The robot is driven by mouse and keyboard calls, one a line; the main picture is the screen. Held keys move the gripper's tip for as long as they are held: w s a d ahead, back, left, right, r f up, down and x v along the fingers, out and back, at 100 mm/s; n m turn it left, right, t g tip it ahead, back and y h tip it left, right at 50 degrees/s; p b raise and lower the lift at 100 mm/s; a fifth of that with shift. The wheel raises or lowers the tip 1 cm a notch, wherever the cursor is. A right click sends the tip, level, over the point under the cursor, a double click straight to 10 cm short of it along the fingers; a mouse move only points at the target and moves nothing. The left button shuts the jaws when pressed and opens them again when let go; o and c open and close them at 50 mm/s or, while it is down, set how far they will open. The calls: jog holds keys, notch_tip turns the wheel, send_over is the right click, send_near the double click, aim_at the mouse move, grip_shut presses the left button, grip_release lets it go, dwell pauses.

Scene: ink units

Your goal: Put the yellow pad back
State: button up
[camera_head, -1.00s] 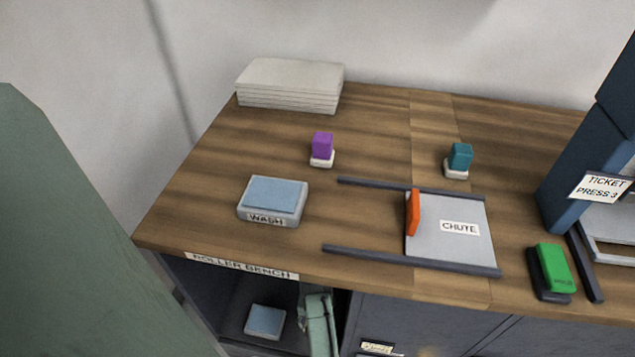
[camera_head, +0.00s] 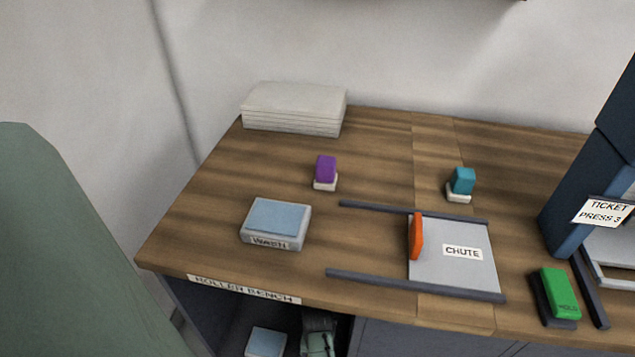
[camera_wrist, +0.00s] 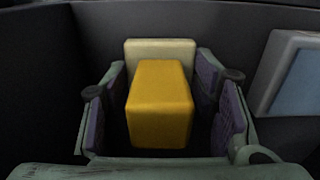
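The yellow pad (camera_wrist: 160,105) is a yellow-orange block with a pale base (camera_wrist: 160,50) behind it in the wrist view. It sits inside the dark open compartment under the bench. My gripper (camera_wrist: 163,103) is open, with one purple-lined finger on each side of the pad. Dark gaps show between the fingers and the block, so it does not look clamped. In the head view my gripper (camera_head: 318,340) shows only partly, low in the compartment, and the yellow pad is hidden there.
A pale box with a blue top (camera_wrist: 297,80) is close on the right in the wrist view. On the bench (camera_head: 190,225) stand a WASH box (camera_head: 275,225), a purple pad (camera_head: 325,169), a teal pad (camera_head: 462,181), and a CHUTE plate (camera_head: 455,272) between rails.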

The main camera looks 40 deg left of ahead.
jog(key=o, duration=0.4)
jog(key=shift+o, duration=0.2)
notch_tip(320, 180, up, 12)
jog(key=shift+r, duration=0.1)
dwell(0.4)
